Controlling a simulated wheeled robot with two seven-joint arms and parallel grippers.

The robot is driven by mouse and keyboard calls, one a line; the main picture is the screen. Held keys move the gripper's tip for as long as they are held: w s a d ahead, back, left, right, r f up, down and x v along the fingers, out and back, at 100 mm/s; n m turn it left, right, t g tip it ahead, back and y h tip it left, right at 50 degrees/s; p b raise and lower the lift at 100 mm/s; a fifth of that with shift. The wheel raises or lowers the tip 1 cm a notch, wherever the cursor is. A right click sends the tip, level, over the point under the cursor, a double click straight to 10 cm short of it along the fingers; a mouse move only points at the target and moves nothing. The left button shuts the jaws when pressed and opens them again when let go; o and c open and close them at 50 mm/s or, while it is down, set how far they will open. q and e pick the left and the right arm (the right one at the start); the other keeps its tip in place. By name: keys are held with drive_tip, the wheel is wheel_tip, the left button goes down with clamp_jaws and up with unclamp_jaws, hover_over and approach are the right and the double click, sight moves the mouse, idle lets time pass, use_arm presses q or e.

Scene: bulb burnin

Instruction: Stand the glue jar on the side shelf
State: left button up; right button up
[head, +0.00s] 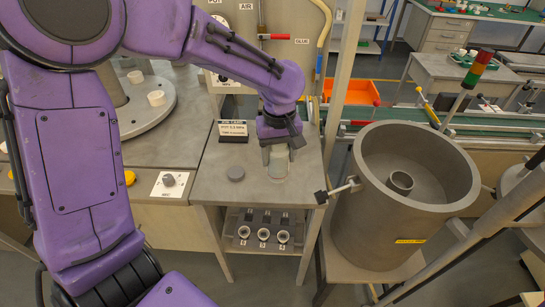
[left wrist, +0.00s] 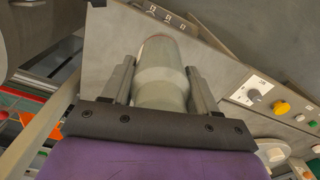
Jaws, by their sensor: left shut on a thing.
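The glue jar, a pale grey-green translucent cylinder (head: 280,167), is between the fingers of my left gripper (head: 278,152). The left gripper is shut on it from above, over the small grey side table, which I take to be the side shelf (head: 213,187). In the left wrist view the jar (left wrist: 162,78) shows between the two dark fingers (left wrist: 160,85), one on each side. The jar's base is at or just above the tabletop; I cannot tell whether it touches. My right gripper is not in view.
A large open grey drum (head: 392,215) with a side handle stands close on the right. Sockets (head: 264,236) sit on a lower shelf.

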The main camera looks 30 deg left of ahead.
use_arm(q)
drive_tip(key=shift+w+a+f+p, duration=0.2)
drive_tip(key=shift+w+a, duration=0.25)
drive_tip(key=shift+a, duration=0.15)
drive_tip(key=shift+w+a+f+p, duration=0.1)
drive_tip(key=shift+w+a+f, duration=0.1)
drive_tip(key=shift+w+a, duration=0.3)
drive_tip(key=w+a+f, duration=0.1)
drive_tip(key=f, duration=0.2)
drive_tip(key=w+a+f, duration=0.1)
drive_tip(key=f, duration=0.2)
drive_tip(key=w+a+f+p, duration=0.1)
drive_tip(key=w+f, duration=0.1)
drive_tip(key=shift+a+f, duration=0.25)
drive_tip(key=shift+f, duration=0.5)
drive_tip(key=shift+w+a+f, duration=0.15)
drive_tip(key=shift+w+f, duration=0.05)
drive_tip(key=o, duration=1.3)
drive_tip(key=shift+s, duration=0.15)
drive_tip(key=shift+c, duration=0.2)
